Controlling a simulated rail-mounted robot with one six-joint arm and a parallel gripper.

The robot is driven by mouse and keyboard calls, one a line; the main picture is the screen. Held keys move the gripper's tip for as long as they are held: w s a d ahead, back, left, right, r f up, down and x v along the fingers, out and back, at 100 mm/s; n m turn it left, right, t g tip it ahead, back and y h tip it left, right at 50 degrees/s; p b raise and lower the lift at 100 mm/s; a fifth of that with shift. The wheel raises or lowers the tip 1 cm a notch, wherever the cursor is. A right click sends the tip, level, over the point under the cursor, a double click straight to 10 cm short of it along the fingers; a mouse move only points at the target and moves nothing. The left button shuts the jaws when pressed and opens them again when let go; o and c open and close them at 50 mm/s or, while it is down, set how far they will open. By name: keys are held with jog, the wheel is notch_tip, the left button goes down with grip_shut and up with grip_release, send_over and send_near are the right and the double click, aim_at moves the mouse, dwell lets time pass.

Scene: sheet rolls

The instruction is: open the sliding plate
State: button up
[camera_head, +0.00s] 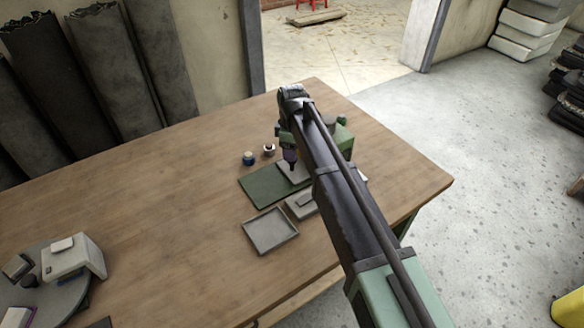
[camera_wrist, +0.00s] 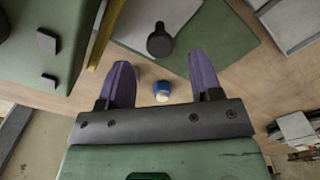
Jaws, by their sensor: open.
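A light grey plate with a dark round knob (camera_wrist: 160,40) lies on a green mat (camera_wrist: 222,38) in the wrist view; I take it to be the sliding plate (camera_head: 296,173), partly hidden by my arm in the head view. My gripper (camera_wrist: 160,62) is open, with its two purple fingers wide apart and nothing held between them. The knob appears just beyond the gap between the fingertips. In the head view my gripper (camera_head: 290,160) points down above the plate's far part. I cannot tell how high it is or whether it touches anything.
A green box (camera_wrist: 35,35) with small dark handles stands close by the left finger in the wrist view. A shallow grey tray (camera_head: 270,231) lies nearer.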

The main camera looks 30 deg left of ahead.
notch_tip(320, 180, down, 4)
jog(key=shift+f+b, duration=0.1)
jog(key=shift+b, duration=1)
jog(key=shift+r, duration=0.2)
grip_shut()
